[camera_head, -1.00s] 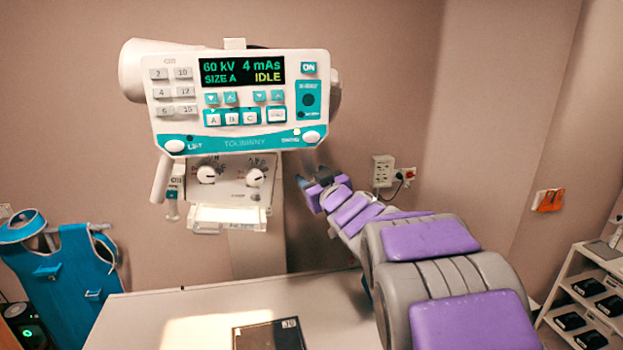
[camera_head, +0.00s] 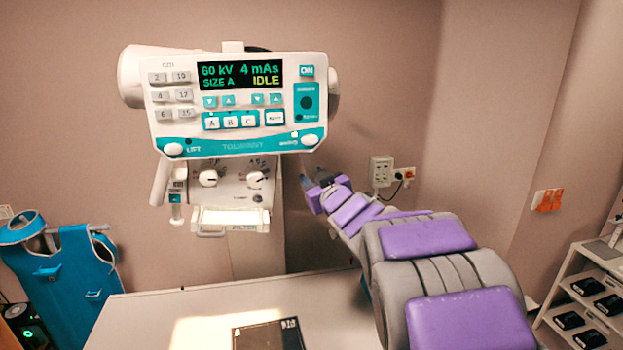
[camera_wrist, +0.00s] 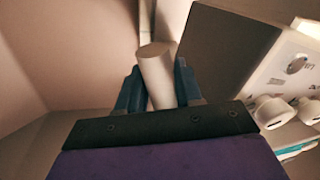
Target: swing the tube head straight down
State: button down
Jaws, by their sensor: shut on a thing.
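The tube head (camera_head: 237,100) is a white unit with a teal-edged control panel, its screen reading IDLE. A lower box with two knobs (camera_head: 232,190) and a clear plate at its bottom hangs beneath the panel, above the table. My gripper (camera_wrist: 158,82) is shut on a pale cylindrical handle (camera_wrist: 156,66), seen between its blue fingers in the wrist view. The knobbed box stands close to the right there. In the head view my gripper (camera_head: 305,183) is just right of the lower box, and the handle is hidden.
The white table (camera_head: 140,310) is below, with a dark flat plate (camera_head: 268,335) and a light patch. A blue apron (camera_head: 70,275) hangs at left. A wall socket (camera_head: 381,170) is behind my arm. A shelf with black boxes (camera_head: 590,287) stands at right.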

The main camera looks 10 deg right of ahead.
jog(key=shift+n, duration=0.8)
jog(key=d+r+p, duration=0.3)
jog(key=c, duration=0.9)
grip_release()
jog(key=shift+a+f, duration=0.1)
jog(key=shift+a, duration=0.05)
jog(key=shift+o, duration=0.2)
jog(key=shift+a, duration=0.1)
jog(key=s+d, duration=0.3)
jog(key=s, duration=1.4)
jog(key=shift+r+b, duration=0.2)
jog(key=shift+b, duration=0.25)
jog(key=shift+d+f, duration=0.1)
jog(key=shift+d, duration=0.05)
